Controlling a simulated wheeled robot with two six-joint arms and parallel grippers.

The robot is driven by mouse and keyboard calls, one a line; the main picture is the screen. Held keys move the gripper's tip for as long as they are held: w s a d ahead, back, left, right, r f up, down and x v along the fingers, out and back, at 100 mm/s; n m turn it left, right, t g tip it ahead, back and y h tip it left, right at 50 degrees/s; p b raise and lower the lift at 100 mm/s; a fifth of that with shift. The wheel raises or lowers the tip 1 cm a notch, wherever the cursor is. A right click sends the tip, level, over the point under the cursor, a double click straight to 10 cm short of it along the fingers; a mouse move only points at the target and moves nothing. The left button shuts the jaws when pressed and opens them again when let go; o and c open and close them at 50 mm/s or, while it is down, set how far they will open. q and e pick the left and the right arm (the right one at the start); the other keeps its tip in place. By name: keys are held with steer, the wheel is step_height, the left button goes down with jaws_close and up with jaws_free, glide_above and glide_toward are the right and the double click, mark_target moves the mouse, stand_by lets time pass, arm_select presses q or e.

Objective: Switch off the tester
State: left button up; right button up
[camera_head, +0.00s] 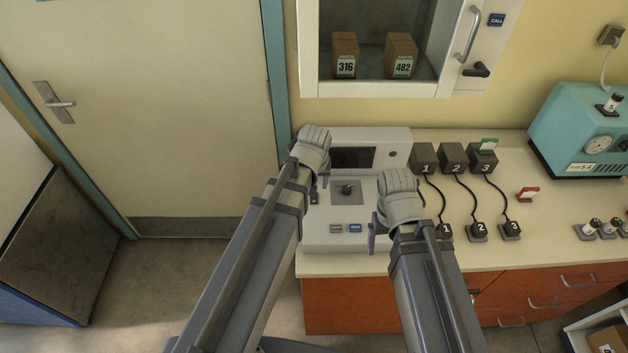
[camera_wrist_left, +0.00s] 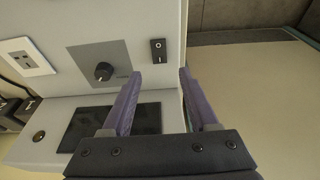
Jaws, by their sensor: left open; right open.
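The tester (camera_head: 322,238) is a pale box on the counter with a dark screen (camera_head: 352,158), a black knob (camera_head: 346,188) on a grey plate and two small buttons on its front. In the left wrist view, a black rocker switch (camera_wrist_left: 158,50) marked O and I sits beside the knob (camera_wrist_left: 103,71). My left gripper (camera_wrist_left: 160,75) is open and empty; in that view the switch appears just beyond the gap between its fingertips. In the head view the left gripper (camera_head: 319,185) is over the tester's left side. My right gripper (camera_head: 379,232) is open at the tester's right side.
Numbered black blocks (camera_head: 453,157) with cables to numbered plugs (camera_head: 478,231) stand right of the tester. A red-and-white card (camera_head: 527,194) and a teal machine (camera_head: 570,115) are farther right. A glass-fronted cabinet (camera_head: 450,88) is above. Free counter lies between the plugs and the teal machine.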

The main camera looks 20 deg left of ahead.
arm_select(q)
steer(key=p+v, duration=0.1)
steer(key=v, duration=0.1)
steer(key=shift+s+r, duration=0.1)
steer(key=shift+r, duration=0.25)
arm_select(e)
step_height(320, 180, up, 3)
steer(key=shift+f, duration=0.2)
arm_select(q)
steer(key=s+d+f+m+g+b, duration=0.1)
steer(key=s+d+f+m+g, duration=0.1)
steer(key=s+d+m, duration=0.5)
steer(key=s+d+g, duration=0.1)
steer(key=s+d, duration=0.2)
steer(key=s, duration=0.3)
steer(key=shift+s+f+y, duration=0.15)
steer(key=shift+f+y, duration=0.1)
steer(key=shift+y, duration=0.05)
arm_select(e)
steer(key=shift+f, duration=0.95)
arm_select(q)
steer(key=shift+d, duration=0.15)
